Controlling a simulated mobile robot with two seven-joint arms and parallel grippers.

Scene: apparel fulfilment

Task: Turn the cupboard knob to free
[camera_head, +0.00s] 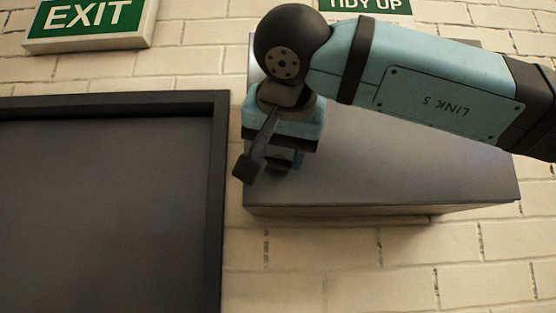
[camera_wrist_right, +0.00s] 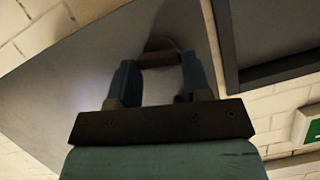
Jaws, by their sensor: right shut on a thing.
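The grey cupboard (camera_head: 400,160) is mounted on the brick wall in the head view, and its grey face (camera_wrist_right: 75,85) fills the left and middle of the wrist view. The dark cupboard knob (camera_wrist_right: 160,56) shows in the wrist view at the far end of the fingers. My right gripper (camera_head: 284,160) is at the cupboard's left part in the head view, where its wrist hides the knob. In the wrist view its two blue fingers (camera_wrist_right: 161,75) stand on either side of the knob, shut on it. The knob's turn angle is hard to tell. My left gripper is in neither view.
A large dark framed panel (camera_head: 110,210) is on the wall just left of the cupboard. A green EXIT sign (camera_head: 92,18) is above it, and a green TIDY UP sign (camera_head: 366,5) is above my right arm. Bare wall lies below the cupboard.

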